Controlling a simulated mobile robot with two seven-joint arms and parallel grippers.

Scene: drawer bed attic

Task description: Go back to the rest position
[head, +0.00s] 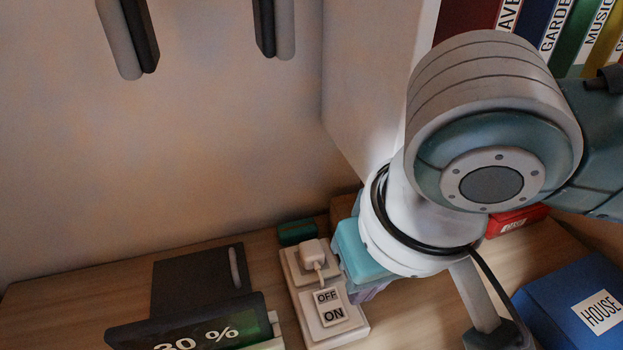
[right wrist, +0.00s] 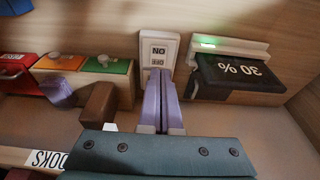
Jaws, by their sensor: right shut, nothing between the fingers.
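My right gripper (head: 370,291) is in the head view, low at the centre and partly hidden behind its own wrist. In the right wrist view its purple fingers (right wrist: 163,100) are together with nothing between them. They point toward the white ON/OFF switch (right wrist: 158,50), also seen in the head view (head: 333,314) just left of the gripper. I cannot tell whether they touch it. My right arm (head: 490,130) comes in from the right and is bent down over the desk. My left gripper is not in view.
A dark 30 % display (head: 200,325) stands left of the switch. A blue HOUSE box (head: 575,300) and a red box (head: 515,222) lie right of the arm. Books (head: 545,25) stand at the upper right. A light panel (head: 375,85) rises behind the arm. Bare desk (head: 60,295) shows at left.

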